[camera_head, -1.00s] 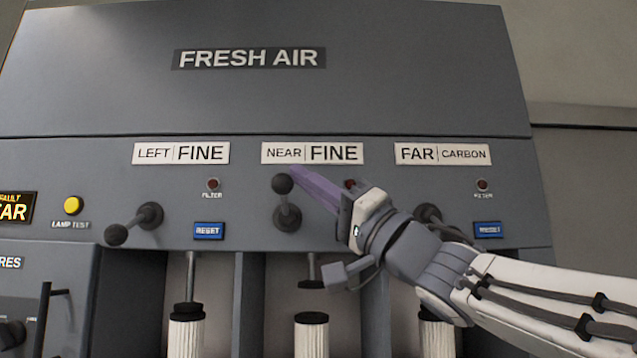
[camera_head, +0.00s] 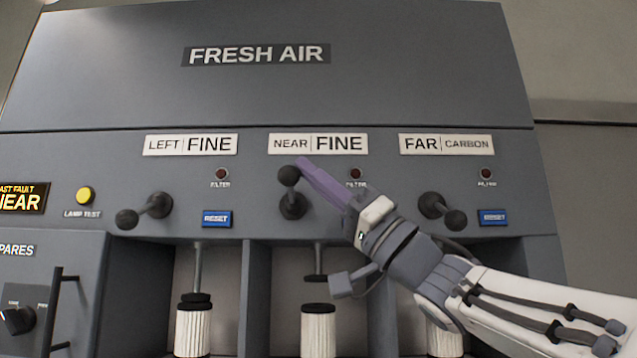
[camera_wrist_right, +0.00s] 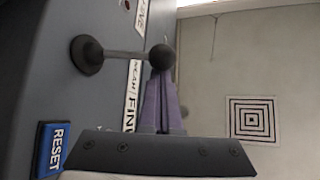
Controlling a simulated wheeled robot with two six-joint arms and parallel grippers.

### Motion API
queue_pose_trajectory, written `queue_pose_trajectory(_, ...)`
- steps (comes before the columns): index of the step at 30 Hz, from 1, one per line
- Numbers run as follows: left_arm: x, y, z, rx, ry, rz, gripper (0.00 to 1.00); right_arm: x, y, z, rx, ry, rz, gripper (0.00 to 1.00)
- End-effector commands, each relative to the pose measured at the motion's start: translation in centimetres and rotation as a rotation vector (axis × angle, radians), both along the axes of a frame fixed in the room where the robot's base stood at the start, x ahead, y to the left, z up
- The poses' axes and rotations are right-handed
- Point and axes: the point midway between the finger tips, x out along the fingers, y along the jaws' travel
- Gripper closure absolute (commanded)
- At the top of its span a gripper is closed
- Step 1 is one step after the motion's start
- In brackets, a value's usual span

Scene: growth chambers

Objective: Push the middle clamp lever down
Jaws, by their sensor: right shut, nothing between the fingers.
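The middle clamp lever (camera_head: 289,177) is a dark ball-ended lever under the NEAR FINE label, with its ball above its round hub (camera_head: 293,206). My right gripper (camera_head: 301,164) is shut and empty. Its purple fingertips are at the upper right of the ball in the head view. In the right wrist view the lever ball (camera_wrist_right: 162,57) sits at the tips of the purple fingers (camera_wrist_right: 158,84), and its rod runs left to the hub. I cannot tell whether the tips touch the ball. My left gripper is out of view.
The left lever (camera_head: 146,210) points left and down; the right lever (camera_head: 442,210) points right and down. Blue RESET buttons (camera_head: 217,218) sit beside the levers. White pleated filters (camera_head: 318,330) stand in bays below. A panel with a dark handle (camera_head: 58,310) is at lower left.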

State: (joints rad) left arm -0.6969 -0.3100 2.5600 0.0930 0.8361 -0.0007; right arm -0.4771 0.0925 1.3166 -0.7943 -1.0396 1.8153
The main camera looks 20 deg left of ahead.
Motion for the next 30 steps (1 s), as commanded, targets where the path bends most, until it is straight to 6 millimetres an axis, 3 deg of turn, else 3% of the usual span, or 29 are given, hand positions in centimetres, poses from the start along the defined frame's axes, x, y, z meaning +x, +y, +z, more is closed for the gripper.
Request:
queue_pose_trajectory(3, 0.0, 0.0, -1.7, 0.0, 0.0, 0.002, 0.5, 0.0, 0.0, -1.5, 0.024, -0.089, 0.0, 1.0)
queue_pose_trajectory(9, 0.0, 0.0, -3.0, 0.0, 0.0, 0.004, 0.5, -0.2, 0.0, -2.6, 0.077, -0.272, 0.0, 1.0)
queue_pose_trajectory(24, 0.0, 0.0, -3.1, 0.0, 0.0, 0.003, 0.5, 0.1, 0.1, -5.2, 0.187, -0.656, -0.002, 1.0)
queue_pose_trajectory(30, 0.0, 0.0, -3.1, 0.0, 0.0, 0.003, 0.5, 0.2, 0.1, -5.7, 0.187, -0.654, -0.001, 1.0)
